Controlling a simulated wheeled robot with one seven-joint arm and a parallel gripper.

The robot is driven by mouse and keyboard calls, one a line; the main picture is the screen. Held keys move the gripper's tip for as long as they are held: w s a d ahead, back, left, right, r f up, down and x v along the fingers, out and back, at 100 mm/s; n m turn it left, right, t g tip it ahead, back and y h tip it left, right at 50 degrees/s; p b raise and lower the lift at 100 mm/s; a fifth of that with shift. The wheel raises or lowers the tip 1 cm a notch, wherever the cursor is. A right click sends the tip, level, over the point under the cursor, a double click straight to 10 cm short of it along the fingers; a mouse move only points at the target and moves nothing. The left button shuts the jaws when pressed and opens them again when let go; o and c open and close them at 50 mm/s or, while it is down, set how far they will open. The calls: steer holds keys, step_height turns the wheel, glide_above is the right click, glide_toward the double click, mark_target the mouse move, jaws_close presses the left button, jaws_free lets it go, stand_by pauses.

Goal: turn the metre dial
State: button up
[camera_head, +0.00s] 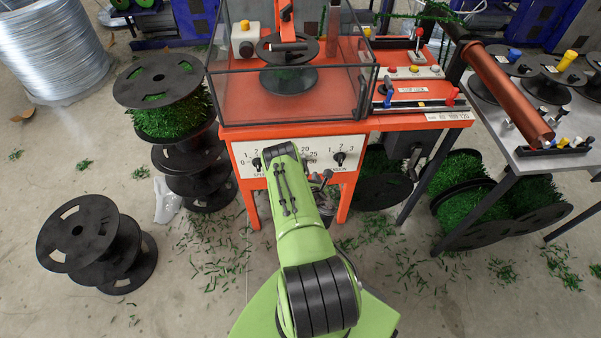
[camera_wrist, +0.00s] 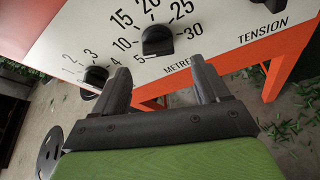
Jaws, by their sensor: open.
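The metre dial (camera_wrist: 157,40) is a black knob on the white front panel, ringed by numbers from 5 to 30, with "METRE" printed below it. In the wrist view it sits beyond and between my two fingertips. My gripper (camera_wrist: 160,80) is open and empty, with its fingers apart and a gap between them and the knob. In the head view my green arm reaches toward the panel and hides the metre dial; part of my gripper (camera_head: 318,180) shows beside the arm.
The speed knob (camera_head: 257,164) is left of the metre dial and looks close to my left finger in the wrist view (camera_wrist: 96,76). The tension knob (camera_head: 339,158) is at the right. The orange machine (camera_head: 228,133) stands above. Black spools (camera_head: 75,233) and green clippings lie around.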

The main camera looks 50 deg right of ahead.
steer(key=b+x, duration=0.1)
steer(key=x, duration=0.5)
steer(key=shift+b, duration=0.4)
steer(key=shift+w+r, duration=0.1)
steer(key=shift+r, duration=0.05)
steer(key=c, duration=1.1)
steer(key=shift+o, duration=0.2)
steer(key=shift+d, duration=0.1)
